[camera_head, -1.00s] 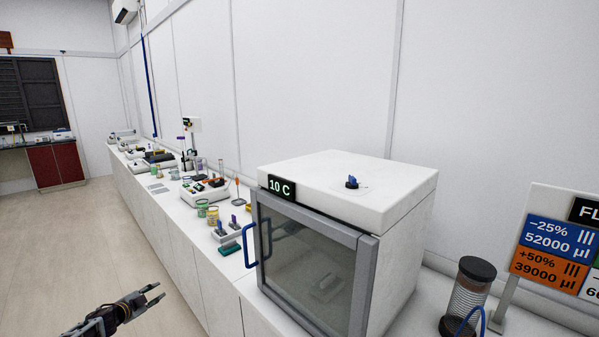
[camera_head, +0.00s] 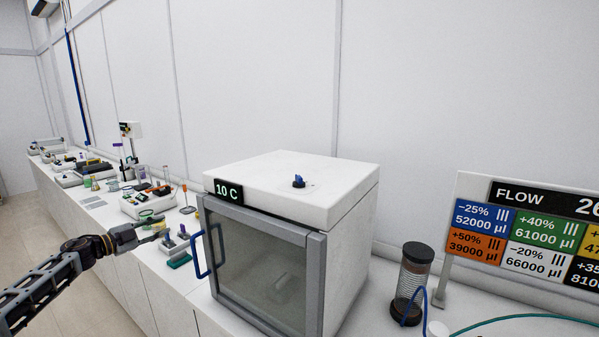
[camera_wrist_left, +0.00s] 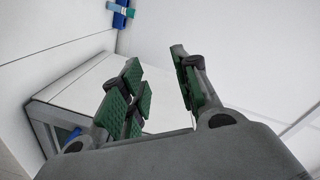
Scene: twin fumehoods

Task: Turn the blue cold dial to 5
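The blue cold dial (camera_head: 298,181) sits on top of a white cooler box (camera_head: 250,168) with a glass door. A black display (camera_head: 228,191) on the box's front edge reads 10 C. My left gripper (camera_head: 160,231) is left of the box, over the counter's front edge, well apart from the dial. In the left wrist view my left gripper (camera_wrist_left: 160,95) has its green-padded fingers apart with nothing between them. The dial's markings are too small to read. My right gripper is not in view.
A blue door handle (camera_head: 208,251) sticks out from the cooler's front, close to my left gripper. Lab items crowd the counter to the left. A dark cylinder (camera_head: 412,283) and a flow sign (camera_head: 535,232) stand to the right. The space above the box is clear.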

